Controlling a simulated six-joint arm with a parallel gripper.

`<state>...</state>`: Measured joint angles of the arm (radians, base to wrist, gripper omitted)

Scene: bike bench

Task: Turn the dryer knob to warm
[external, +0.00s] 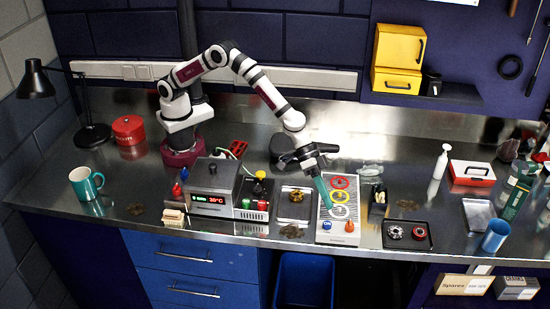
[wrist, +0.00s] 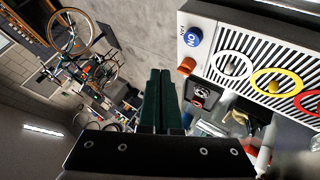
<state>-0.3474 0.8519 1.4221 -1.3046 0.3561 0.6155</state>
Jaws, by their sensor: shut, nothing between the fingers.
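My gripper (external: 327,205) is shut and empty, fingers pointing down over the left side of a light panel (external: 345,181). In the wrist view its dark green fingers (wrist: 161,103) lie together, left of the panel. The panel carries a blue ON knob (wrist: 193,38), an orange-red knob (wrist: 187,66), and white, yellow and red rings. In the external view the blue knob (external: 327,225) and red knob (external: 349,227) sit at its front edge. No dryer label is readable; I cannot tell which knob is the dryer's.
A tray with a brass-coloured part (external: 296,196) lies left of the panel. A small black holder (external: 378,204) and a black tray (external: 406,236) are on its right. A teal mug (external: 85,183) and a red tin (external: 128,130) stand at the left.

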